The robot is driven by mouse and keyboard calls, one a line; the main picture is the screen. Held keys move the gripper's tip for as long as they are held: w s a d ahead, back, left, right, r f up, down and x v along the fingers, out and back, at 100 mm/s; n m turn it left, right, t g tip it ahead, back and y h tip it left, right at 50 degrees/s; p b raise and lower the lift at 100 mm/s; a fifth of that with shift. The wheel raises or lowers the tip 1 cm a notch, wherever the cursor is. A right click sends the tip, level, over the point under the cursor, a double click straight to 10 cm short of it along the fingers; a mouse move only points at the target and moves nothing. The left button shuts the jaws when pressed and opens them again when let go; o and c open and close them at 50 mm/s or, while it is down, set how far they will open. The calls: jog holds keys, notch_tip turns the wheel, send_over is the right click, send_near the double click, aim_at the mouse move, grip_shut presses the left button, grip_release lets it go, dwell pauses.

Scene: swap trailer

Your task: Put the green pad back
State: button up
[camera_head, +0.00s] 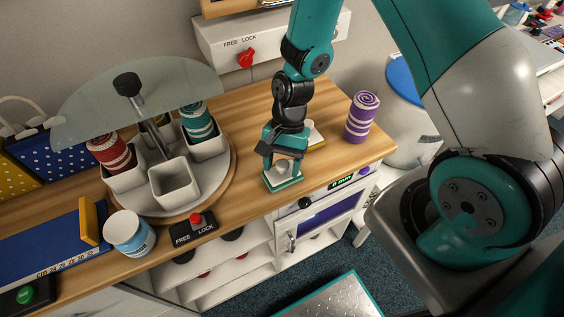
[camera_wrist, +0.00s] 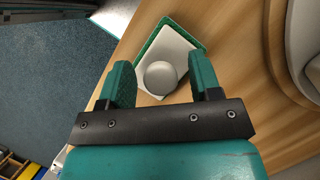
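The green pad (camera_head: 283,184) lies on the wooden counter near its front edge, above the oven-like unit. It has a green rim, a pale top and a round grey knob. In the wrist view the pad (camera_wrist: 178,47) lies tilted past the fingertips, with its knob (camera_wrist: 160,77) between them. My gripper (camera_head: 284,158) is right over the pad and points down. In the wrist view my gripper (camera_wrist: 161,72) is open, with a gap on each side of the knob. I cannot tell how far the fingers reach down beside the knob.
A carousel (camera_head: 208,194) with white cups and striped rolls is on the left. A FREE/LOCK box with a red button (camera_head: 195,219) sits at the front edge.

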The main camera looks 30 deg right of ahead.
jog(key=b+v, duration=0.2)
jog(key=v, duration=1)
notch_tip(320, 180, up, 9)
jog(key=n+t, duration=0.2)
jog(key=n, duration=0.5)
send_over(281, 180)
jog(key=s+a+r+n+t+y, duration=0.1)
jog(key=s+a+r+n, duration=0.2)
jog(key=s+r+n, duration=0.4)
jog(key=s+n, duration=0.2)
jog(key=s, duration=0.1)
jog(key=shift+s+a, duration=0.15)
jog(key=shift+s, duration=0.15)
